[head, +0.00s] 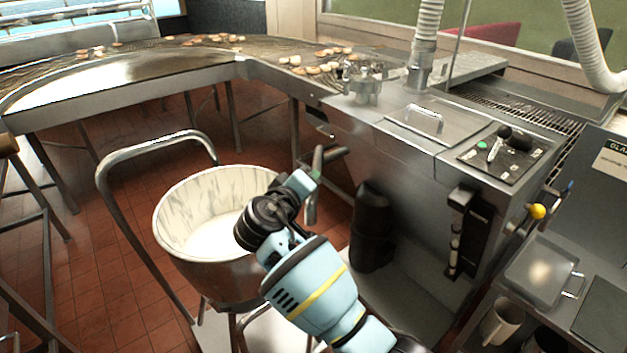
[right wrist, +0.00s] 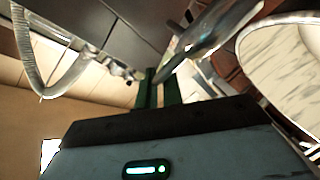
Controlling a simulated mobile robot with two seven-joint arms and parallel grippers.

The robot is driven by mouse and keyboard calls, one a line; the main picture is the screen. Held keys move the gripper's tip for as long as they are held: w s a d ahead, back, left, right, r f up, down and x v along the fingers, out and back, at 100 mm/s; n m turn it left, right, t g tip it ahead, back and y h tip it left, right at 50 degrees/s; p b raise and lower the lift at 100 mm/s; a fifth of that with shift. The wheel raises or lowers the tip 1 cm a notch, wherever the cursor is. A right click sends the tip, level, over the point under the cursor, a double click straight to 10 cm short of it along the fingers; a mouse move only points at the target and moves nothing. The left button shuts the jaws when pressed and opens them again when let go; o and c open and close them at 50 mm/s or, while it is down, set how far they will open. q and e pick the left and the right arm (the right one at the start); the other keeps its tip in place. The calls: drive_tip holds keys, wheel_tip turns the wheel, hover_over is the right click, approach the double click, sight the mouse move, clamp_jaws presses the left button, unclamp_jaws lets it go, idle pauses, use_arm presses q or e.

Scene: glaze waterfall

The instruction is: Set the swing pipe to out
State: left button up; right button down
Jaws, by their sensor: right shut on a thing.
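The swing pipe (head: 311,208) is a grey metal spout on the front of the steel machine, above and right of the white-lined bucket (head: 180,215). My right gripper (head: 317,168) reaches up past the bucket's right rim and is shut on the pipe; the wrist hides part of it. In the right wrist view, the green fingers (right wrist: 160,90) stand close together, with the shiny pipe (right wrist: 212,38) beside them; the exact contact is hard to see. My left gripper is not in view.
A bent metal rail (head: 150,150) stands left of the bucket. A black cylinder (head: 372,225) stands right of my arm. The control panel (head: 505,153) and a yellow-knobbed lever (head: 537,211) are at right. Pastries lie on the conveyor (head: 190,62) behind.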

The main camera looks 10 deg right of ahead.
drive_tip(key=shift+a+f, duration=0.15)
drive_tip(key=shift+a, duration=0.1)
drive_tip(key=c, duration=1.5)
unclamp_jaws()
drive_tip(key=shift+c, duration=0.2)
drive_tip(key=shift+d, duration=0.1)
